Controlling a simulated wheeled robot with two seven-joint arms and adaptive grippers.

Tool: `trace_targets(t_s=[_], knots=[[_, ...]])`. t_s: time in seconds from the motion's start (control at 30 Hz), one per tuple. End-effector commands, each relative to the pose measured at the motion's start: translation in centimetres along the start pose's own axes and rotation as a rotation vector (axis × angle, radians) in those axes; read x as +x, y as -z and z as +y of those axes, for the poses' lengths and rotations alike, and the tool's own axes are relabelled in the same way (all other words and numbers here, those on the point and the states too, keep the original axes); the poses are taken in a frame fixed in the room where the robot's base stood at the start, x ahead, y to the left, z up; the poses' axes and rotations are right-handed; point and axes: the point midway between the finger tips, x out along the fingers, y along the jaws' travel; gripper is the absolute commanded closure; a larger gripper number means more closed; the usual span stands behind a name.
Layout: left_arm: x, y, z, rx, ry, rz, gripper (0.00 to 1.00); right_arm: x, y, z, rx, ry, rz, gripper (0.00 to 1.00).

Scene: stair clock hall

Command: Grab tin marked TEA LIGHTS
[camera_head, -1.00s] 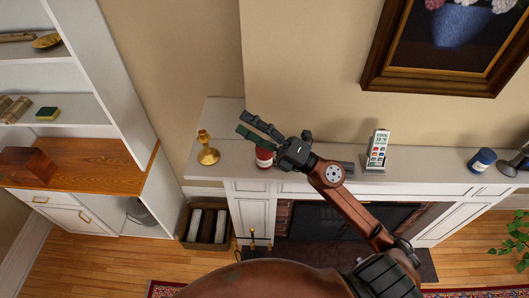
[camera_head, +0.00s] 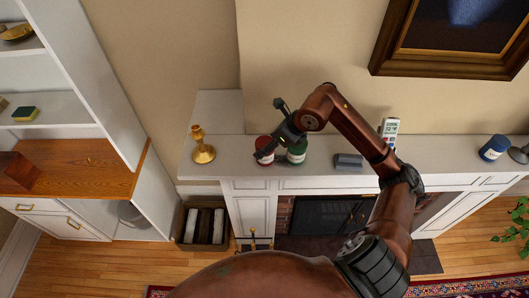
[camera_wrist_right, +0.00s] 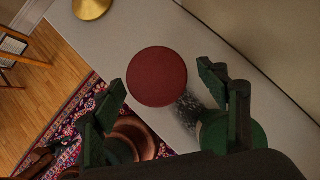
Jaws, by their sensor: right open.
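A red tin (camera_head: 264,144) and a green tin (camera_head: 298,153) stand close together on the white mantel shelf (camera_head: 330,172). A blue tin (camera_head: 493,148) with a pale label stands far right on it. I cannot read any tin's label. My right gripper (camera_head: 270,130) is open above the red tin and partly covers it and the green tin. In the right wrist view the red round lid (camera_wrist_right: 157,76) lies between and beyond the open fingers (camera_wrist_right: 162,82). The green lid (camera_wrist_right: 258,137) is partly hidden behind the right-hand finger. My left gripper is out of view.
A brass candlestick (camera_head: 202,146) stands left of the tins. A grey block (camera_head: 348,161) lies right of them, and a white display (camera_head: 389,127) stands behind my arm. A framed picture (camera_head: 450,45) hangs above. The mantel between display and blue tin looks clear.

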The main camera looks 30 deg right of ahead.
Motion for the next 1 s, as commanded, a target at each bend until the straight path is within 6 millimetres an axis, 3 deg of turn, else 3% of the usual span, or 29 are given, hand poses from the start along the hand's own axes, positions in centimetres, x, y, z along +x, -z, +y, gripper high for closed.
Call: trace_targets(t_s=[0.5, 0.8, 1.0], knots=[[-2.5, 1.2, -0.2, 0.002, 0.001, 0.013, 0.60, 6.1, -0.6, 0.3, -0.001, -0.006, -0.001, 0.32], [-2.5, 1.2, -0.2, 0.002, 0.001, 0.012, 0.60, 6.7, -0.5, 0.3, -0.005, -0.005, -0.001, 0.32], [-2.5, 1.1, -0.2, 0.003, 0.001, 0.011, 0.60, 6.6, -0.5, 0.3, -0.004, -0.005, -0.001, 0.46]])
